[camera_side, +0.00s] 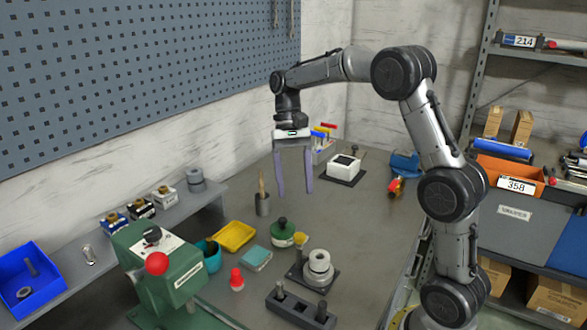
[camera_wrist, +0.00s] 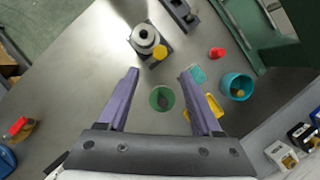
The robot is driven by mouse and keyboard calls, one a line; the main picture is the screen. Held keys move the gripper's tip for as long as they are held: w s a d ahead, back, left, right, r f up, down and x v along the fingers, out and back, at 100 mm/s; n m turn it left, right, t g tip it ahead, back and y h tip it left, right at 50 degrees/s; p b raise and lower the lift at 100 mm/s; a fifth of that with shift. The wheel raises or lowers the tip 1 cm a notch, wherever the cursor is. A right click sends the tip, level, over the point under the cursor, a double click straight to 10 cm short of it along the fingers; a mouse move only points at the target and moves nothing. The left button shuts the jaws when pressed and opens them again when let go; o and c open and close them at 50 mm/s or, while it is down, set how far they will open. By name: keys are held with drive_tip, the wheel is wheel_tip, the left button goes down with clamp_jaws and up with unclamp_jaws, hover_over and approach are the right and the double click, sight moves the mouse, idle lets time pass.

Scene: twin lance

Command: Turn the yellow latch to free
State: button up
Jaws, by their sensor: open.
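In the wrist view the latch (camera_wrist: 159,52) looks like a yellow knob beside the fixture's ring (camera_wrist: 145,38). Which way it is turned is too small to tell. My gripper (camera_side: 295,193) hangs above the table, fingers down, open and empty, apart from the latch. In the wrist view its two purple fingers (camera_wrist: 158,72) are spread, with the latch just beyond the tips.
A green jar (camera_side: 283,232) stands close to the latch; it shows between my fingers in the wrist view (camera_wrist: 162,98). A yellow tray (camera_side: 234,237), teal cup (camera_side: 210,256), red-capped item (camera_side: 237,280) and dark slotted block (camera_side: 300,307) are nearby.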

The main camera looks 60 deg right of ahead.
drive_tip(key=shift+v, duration=1.75)
drive_tip(key=s+a+r+n+t+h, duration=0.1)
drive_tip(key=s+a+r+n+t, duration=0.1)
drive_tip(key=s+a+r, duration=0.3)
drive_tip(key=s+a+r+n+t+h, duration=0.1)
drive_tip(key=s+a+r+t, duration=0.2)
drive_tip(key=s, duration=0.5)
drive_tip(key=s+a+f+n+t+h, duration=0.1)
drive_tip(key=s+f+n+t, duration=0.2)
drive_tip(key=s+f+n, duration=0.2)
drive_tip(key=shift+s+f+n+t, duration=0.4)
drive_tip(key=shift+s+f, duration=1.3)
drive_tip(key=shift+f, duration=0.45)
